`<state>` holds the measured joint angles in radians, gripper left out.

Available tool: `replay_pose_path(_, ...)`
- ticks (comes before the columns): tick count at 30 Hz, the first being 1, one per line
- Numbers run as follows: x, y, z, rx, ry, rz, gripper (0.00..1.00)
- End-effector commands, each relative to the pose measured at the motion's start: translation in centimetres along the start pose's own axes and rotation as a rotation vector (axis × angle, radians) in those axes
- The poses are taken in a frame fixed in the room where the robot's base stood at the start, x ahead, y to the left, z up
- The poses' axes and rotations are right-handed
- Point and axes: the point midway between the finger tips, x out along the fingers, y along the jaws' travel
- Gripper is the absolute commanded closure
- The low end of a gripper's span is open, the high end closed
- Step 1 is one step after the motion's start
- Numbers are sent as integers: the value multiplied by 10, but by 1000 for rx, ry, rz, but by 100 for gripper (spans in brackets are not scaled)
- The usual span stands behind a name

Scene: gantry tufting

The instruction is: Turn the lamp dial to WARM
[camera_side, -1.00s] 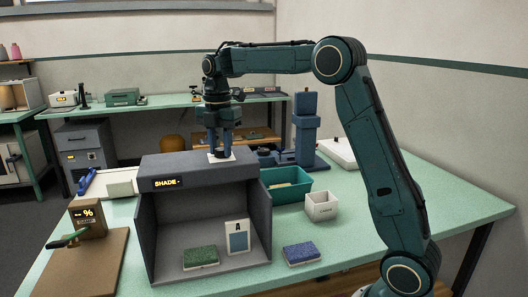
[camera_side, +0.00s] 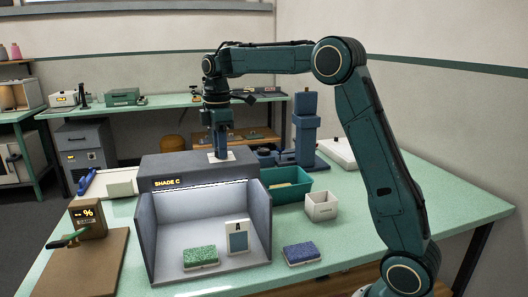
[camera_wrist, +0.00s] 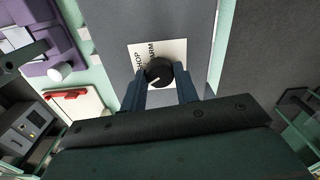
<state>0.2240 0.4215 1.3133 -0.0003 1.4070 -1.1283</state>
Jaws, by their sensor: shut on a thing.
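The black lamp dial (camera_wrist: 158,72) sits on a white label plate (camera_wrist: 172,49) on top of the grey light booth (camera_side: 155,166). The plate also shows in the side view (camera_side: 231,158). My gripper (camera_side: 221,156) points straight down and is shut on the dial, one finger on each side in the wrist view (camera_wrist: 160,76). The label reads "SHOP" and part of a word ending in "ARM"; the rest is hidden. A pale mark on the dial faces the lower left in the wrist view. The booth display (camera_side: 167,183) reads "SHADE C", and the booth interior is lit.
A green tufted sample (camera_side: 200,256) and a white-framed card (camera_side: 238,237) are inside the booth. A blue sample (camera_side: 301,253) lies to its right.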

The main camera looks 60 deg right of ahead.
Motion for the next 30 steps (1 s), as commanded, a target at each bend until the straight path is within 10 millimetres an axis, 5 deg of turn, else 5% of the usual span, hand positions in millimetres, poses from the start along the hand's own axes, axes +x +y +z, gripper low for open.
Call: replay_pose_path(30, -1, 1, 1, 966, 1, 1, 93)
